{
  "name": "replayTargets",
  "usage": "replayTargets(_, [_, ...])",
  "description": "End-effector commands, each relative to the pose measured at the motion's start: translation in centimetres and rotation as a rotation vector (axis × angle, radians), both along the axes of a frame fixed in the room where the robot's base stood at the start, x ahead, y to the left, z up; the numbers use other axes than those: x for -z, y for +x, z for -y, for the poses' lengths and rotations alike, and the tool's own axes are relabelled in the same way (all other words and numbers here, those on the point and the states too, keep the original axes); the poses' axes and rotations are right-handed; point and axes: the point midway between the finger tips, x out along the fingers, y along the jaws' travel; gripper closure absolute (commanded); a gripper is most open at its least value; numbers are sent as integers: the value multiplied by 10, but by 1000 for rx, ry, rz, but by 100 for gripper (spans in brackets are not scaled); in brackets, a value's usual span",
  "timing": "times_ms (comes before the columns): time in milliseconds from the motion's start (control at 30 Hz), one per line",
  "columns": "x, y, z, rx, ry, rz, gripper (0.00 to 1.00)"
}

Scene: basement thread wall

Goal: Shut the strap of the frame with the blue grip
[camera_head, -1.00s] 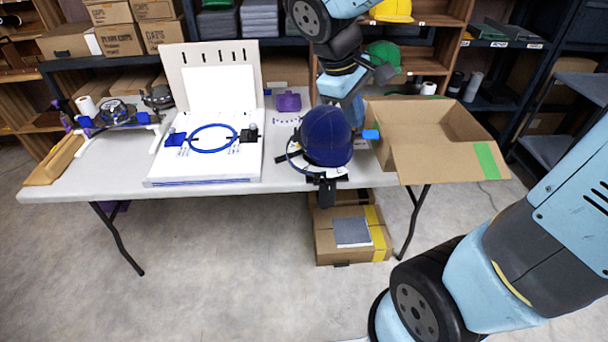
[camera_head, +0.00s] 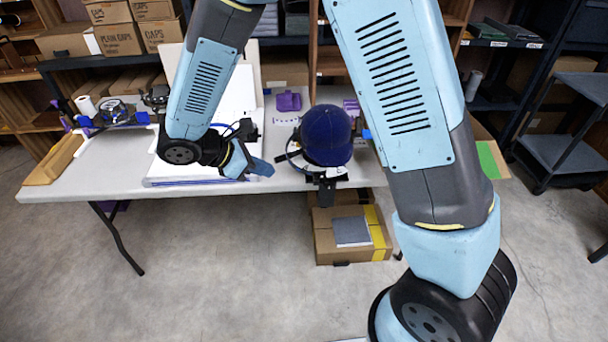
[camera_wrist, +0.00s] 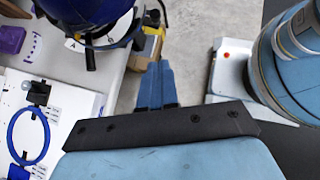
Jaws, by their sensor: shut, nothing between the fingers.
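A navy cap (camera_head: 326,136) sits on a cap frame with a black clamp (camera_head: 327,188) at the table's front edge. A blue grip (camera_head: 366,134) shows at its right. A thin dark strap-like band (camera_head: 288,157) bows out at its left; I cannot tell whether it is latched. The cap (camera_wrist: 90,10) is cut off at the top left of the wrist view. My gripper (camera_head: 262,168) is shut and empty, left of the cap and apart from it, above the white board's front right corner. Its blue fingers (camera_wrist: 156,85) are together in the wrist view.
The white board (camera_wrist: 75,108) carries a blue hoop (camera_wrist: 44,137), mostly hidden by my arm in the head view. Another frame (camera_head: 115,112) with blue parts stands at the left. A purple block (camera_head: 289,102) lies behind. My arm mostly hides the open carton at the right.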

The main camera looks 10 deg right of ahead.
Motion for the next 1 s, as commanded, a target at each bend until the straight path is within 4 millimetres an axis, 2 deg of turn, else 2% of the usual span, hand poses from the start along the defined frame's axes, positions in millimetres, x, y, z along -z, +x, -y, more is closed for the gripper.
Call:
replayTargets(133, [8,-1,-4,-27,-16,-11,100])
replayTargets(267, [16,3,3,-28,-18,-12,100])
replayTargets(767, [72,24,63,-25,-17,-12,100])
replayTargets(1000, [72,35,90,-28,-14,-10,100])
